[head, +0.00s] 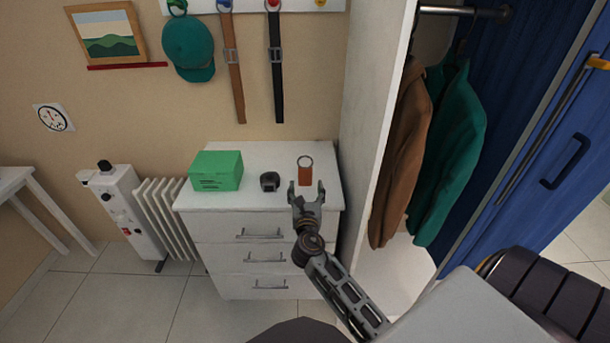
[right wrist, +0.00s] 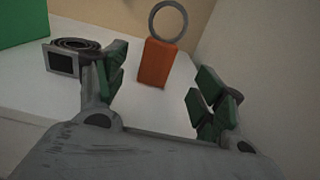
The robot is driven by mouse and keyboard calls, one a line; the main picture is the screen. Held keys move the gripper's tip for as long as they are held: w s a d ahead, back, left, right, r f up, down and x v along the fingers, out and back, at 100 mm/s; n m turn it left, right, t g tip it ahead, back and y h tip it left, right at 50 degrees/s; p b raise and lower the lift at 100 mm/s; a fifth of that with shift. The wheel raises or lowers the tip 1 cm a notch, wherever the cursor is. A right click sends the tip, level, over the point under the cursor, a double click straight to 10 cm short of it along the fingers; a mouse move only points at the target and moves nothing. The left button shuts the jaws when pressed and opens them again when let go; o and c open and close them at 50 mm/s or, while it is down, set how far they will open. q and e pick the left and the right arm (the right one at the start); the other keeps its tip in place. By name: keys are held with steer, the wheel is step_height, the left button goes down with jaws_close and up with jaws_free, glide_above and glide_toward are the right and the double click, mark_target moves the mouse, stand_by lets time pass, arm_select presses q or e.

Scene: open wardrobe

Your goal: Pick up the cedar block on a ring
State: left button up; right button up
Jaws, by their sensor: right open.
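The cedar block (head: 305,176) is a small orange-brown block with a grey ring (head: 305,160) at its top. It stands on the white dresser top (head: 270,201), near the right end. In the right wrist view the block (right wrist: 156,63) and its ring (right wrist: 168,20) show beyond and between the fingers. My right gripper (head: 306,188) is open and empty, just in front of the block. In the right wrist view the open jaws (right wrist: 158,92) have green pads on either side, with the block apart from them. My left gripper is not in view.
A rolled dark belt (head: 269,181) lies left of the block, and a green box (head: 216,171) stands farther left. The white wardrobe side panel (head: 370,110) rises close on the right. Belts and a green cap (head: 188,50) hang on the wall behind.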

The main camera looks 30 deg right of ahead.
mark_target(305, 174)
steer(key=shift+x, duration=2.15)
steer(key=shift+w, duration=0.1)
steer(key=shift+r+b+x, duration=0.2)
steer(key=shift+b+x, duration=0.1)
steer(key=shift+x, duration=2.2)
steer(key=shift+a, duration=0.1)
steer(key=c, duration=1.1)
